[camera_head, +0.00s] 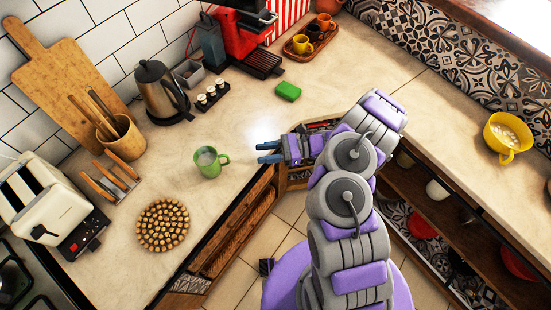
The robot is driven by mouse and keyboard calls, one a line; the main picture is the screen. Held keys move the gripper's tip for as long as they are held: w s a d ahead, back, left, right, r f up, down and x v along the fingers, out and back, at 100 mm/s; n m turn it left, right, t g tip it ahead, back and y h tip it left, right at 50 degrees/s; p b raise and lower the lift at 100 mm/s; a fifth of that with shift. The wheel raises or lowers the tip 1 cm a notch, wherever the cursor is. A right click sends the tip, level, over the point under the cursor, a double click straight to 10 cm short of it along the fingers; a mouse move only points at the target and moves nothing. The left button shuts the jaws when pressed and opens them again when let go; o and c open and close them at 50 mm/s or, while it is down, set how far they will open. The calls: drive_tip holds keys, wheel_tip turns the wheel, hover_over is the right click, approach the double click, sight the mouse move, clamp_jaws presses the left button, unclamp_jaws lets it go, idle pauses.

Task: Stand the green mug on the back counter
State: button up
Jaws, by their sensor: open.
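The green mug (208,163) stands upright on the beige counter (200,235), left of my gripper. Its handle points right, and something pale shows inside it. My gripper (262,153) is open and empty, its two blue fingertips pointing left toward the mug. A gap lies between the fingertips and the mug. The counter runs along the left wall, through the back corner, and along the right side. I cannot tell which stretch is the back counter.
A kettle (160,92), a utensil cup (122,138), a toaster (42,200) and a round cork trivet (163,225) stand around the mug. A red coffee machine (236,38), a green sponge (288,91) and a cup tray (310,40) are farther back.

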drive_tip(key=s+a+r+n+g+h, duration=0.2)
drive_tip(key=s+r+n+g+h, duration=0.3)
drive_tip(key=r, duration=0.6)
drive_tip(key=s+a+r+n+g+h, duration=0.2)
drive_tip(key=s+a+r+n, duration=0.1)
drive_tip(key=s+r+n, duration=0.6)
drive_tip(key=s+d+r+n+t+h, duration=0.1)
drive_tip(key=s+d+r+t+h, duration=0.2)
drive_tip(key=s+d+h, duration=0.2)
drive_tip(key=s+d+r+n+t+h, duration=0.2)
drive_tip(key=s+d+h, duration=0.4)
drive_tip(key=s+d, duration=0.4)
drive_tip(key=d+r+t, duration=0.1)
drive_tip(key=d, duration=0.1)
drive_tip(key=shift+s+d, duration=0.25)
drive_tip(key=shift+d, duration=0.1)
drive_tip(key=shift+c, duration=0.2)
